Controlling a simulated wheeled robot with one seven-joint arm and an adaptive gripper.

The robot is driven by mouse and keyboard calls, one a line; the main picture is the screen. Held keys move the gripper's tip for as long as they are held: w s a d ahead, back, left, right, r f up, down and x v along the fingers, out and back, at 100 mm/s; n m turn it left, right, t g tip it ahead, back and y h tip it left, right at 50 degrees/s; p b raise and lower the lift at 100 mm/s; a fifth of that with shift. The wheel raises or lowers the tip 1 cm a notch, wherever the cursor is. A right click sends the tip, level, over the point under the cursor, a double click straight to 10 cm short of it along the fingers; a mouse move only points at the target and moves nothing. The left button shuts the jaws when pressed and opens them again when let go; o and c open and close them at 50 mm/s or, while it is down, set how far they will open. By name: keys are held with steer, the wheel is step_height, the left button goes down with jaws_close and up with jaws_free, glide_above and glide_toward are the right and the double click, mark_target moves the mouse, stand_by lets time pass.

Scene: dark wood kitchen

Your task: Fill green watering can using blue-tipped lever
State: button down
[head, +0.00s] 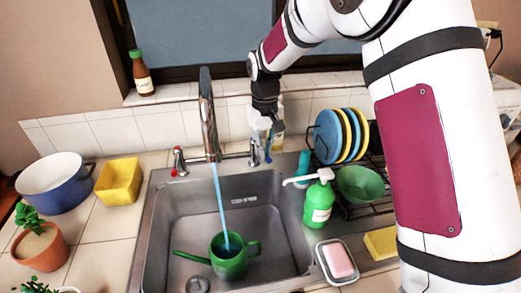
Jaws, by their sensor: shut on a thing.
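The green watering can (229,258) stands upright in the sink basin under the faucet (208,115). A blue stream of water runs from the spout into its open top. The blue-tipped lever (267,157) is on the right side of the faucet. My gripper (262,137) reaches down from above and is shut on the blue-tipped lever, partly hiding it. The red-tipped lever (178,158) is on the faucet's left side, apart from my gripper.
A blue pot (55,188), yellow container (118,182) and potted plant (40,247) stand left. A brown bottle (142,77) is on the ledge.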

steer(key=c, duration=1.6)
jaws_free()
steer(key=shift+c, duration=0.2)
step_height(320, 180, up, 12)
